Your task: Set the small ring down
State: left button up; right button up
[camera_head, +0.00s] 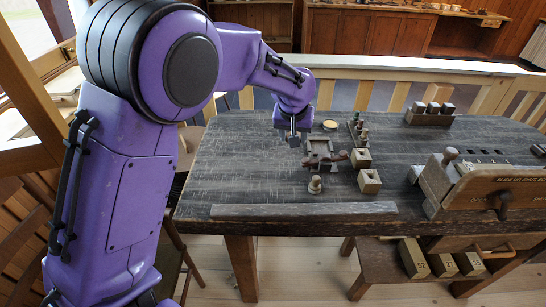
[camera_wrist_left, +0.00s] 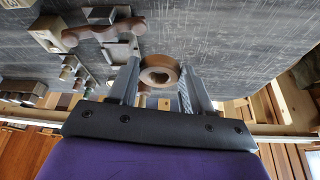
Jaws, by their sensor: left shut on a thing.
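My left gripper (camera_head: 293,138) hangs over the dark table (camera_head: 235,160), toward its back edge. In the left wrist view the gripper (camera_wrist_left: 160,80) is shut on the small ring (camera_wrist_left: 159,68), a brown turned ring with a round hole. In the head view I cannot make the ring out at the gripper. How far the ring is above the table is hard to tell. My right gripper is in neither view.
A round piece with a yellow top (camera_head: 330,125) lies just right of the gripper. A wooden fixture (camera_head: 319,152), a turned spool (camera_head: 315,185) and small blocks (camera_head: 369,181) stand close by. A long bar (camera_head: 303,210) lies along the front edge. The table's left part is clear.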

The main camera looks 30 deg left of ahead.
aim_at(289, 133)
pick_arm(q)
jog(key=shift+w+a+f+n, duration=0.1)
jog(key=shift+w+a+n, duration=0.05)
jog(key=shift+w+a, duration=0.4)
jog(key=shift+w+a+n, duration=0.15)
jog(key=shift+w+a, duration=0.2)
jog(key=shift+a, duration=0.35)
jog(key=w+a+f+p, duration=0.1)
jog(key=w+a+f, duration=0.1)
jog(key=a+f, duration=0.1)
jog(key=w+a+f+p, duration=0.1)
jog(key=a+f, duration=0.2)
jog(key=a, duration=0.1)
jog(key=w+a+f+p, duration=0.1)
jog(key=w+a+f, duration=0.1)
jog(key=a+f, duration=0.1)
jog(key=shift+w+a, duration=0.2)
jog(key=shift+w, duration=0.1)
jog(key=f+p, duration=0.1)
jog(key=f, duration=0.2)
jog(key=shift+a+f+p, duration=0.1)
jog(key=shift+a+p, duration=0.1)
jog(key=shift+p, duration=0.1)
jog(key=shift+w+f, duration=0.1)
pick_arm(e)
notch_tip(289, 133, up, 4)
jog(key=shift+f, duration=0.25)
